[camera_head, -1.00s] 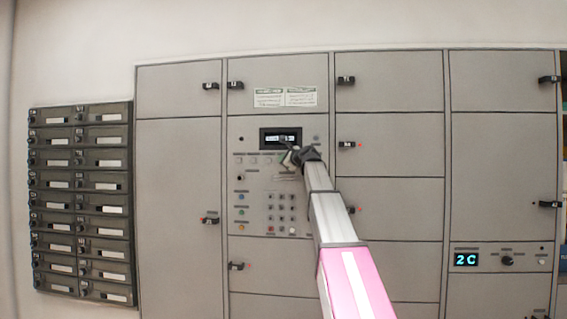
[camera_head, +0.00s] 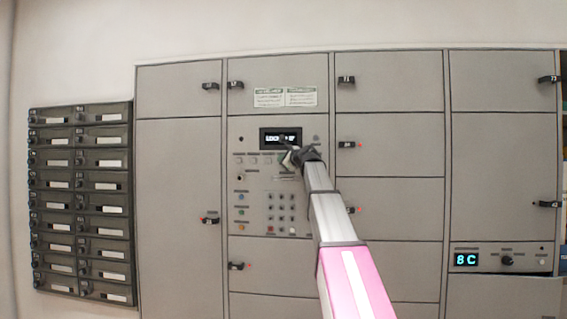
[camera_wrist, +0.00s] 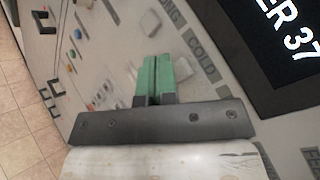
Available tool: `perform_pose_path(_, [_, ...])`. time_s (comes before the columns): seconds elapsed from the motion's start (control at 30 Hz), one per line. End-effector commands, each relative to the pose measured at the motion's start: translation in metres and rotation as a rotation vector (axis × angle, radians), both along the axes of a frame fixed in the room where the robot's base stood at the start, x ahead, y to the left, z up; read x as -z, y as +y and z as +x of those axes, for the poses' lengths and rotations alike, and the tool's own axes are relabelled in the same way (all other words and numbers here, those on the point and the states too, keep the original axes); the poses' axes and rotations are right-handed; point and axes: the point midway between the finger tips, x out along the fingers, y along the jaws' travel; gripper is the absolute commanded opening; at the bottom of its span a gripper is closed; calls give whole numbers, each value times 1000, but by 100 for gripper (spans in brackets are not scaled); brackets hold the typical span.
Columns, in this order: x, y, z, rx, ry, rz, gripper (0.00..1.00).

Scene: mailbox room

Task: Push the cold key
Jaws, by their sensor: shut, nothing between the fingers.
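The cold key (camera_wrist: 182,70) is a pale key beside the printed COLD label on the grey control panel in the wrist view. My gripper (camera_wrist: 155,62) has its green fingers together with nothing between them, and their tips lie just left of the key in that view. The fingers partly cover the key, and I cannot tell whether they touch it. In the head view, my gripper (camera_head: 286,158) is at the right end of the key row under the dark display (camera_head: 281,138), and its end hides that key. The display reads LOCKER 37 in part in the wrist view.
A number keypad (camera_head: 280,207) sits lower on the panel. Grey locker doors with black handles surround it. A small cold-locker display (camera_head: 466,260) at right reads 8 C, with a door (camera_head: 505,297) below it that looks swung out. Dark mailboxes (camera_head: 80,200) hang at left.

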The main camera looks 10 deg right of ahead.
Motion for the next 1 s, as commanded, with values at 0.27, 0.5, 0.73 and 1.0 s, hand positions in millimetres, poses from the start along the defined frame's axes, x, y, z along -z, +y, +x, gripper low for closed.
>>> perform_pose_path(0.27, [0,0,-1,0,0,0,0])
perform_pose_path(0.5, [1,5,-16,0,0,-1,0])
perform_pose_path(0.73, [0,11,-35,1,-1,-1,0])
perform_pose_path(1.0, [0,15,-48,0,0,-1,0])
